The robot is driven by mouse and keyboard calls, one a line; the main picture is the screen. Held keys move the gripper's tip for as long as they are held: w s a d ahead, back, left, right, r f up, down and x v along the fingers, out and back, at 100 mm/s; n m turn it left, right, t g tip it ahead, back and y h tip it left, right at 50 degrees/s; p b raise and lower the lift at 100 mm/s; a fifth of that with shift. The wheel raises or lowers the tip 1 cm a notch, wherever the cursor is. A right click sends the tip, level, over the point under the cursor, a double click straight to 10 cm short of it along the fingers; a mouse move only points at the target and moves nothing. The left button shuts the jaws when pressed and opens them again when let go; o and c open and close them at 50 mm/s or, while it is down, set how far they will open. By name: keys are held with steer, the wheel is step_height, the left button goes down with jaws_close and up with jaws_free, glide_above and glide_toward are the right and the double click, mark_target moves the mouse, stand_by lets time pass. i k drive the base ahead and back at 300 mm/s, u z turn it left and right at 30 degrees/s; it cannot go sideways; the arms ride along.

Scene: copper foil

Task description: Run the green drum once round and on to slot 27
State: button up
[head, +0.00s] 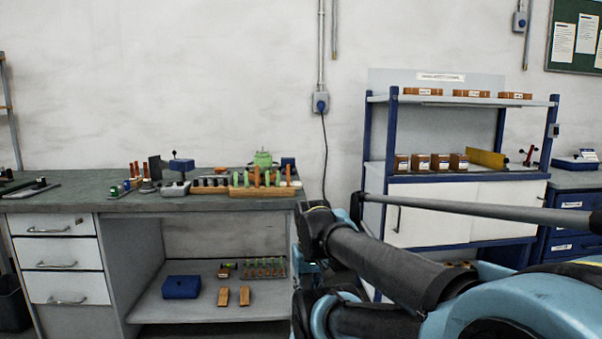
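A small green object (263,159), possibly the green drum, stands toward the back of the workbench (90,186), right of its middle. Wooden racks with green and orange-brown upright pieces (258,189) stand in front of it and hide its lower part. No slot numbers can be read from here, and I cannot make out slot 27. My arm fills the lower right, with its dark and light blue links lying across the front of the shelf unit. I cannot make out my gripper's fingers in this view.
A blue-handled device (180,166) stands left of the racks. The bench's lower shelf (205,303) holds a blue box (182,287) and small wooden blocks. A blue-framed shelf unit (393,130) stands to the right, with a gap and a hanging cable between it and the bench.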

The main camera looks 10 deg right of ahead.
mark_target(265, 161)
steer(key=z, duration=0.45)
steer(key=k, duration=1)
steer(key=z, duration=0.3)
steer(key=i, duration=1.4)
steer(key=u, duration=0.45)
steer(key=i, duration=0.85)
steer(key=u, duration=0.1)
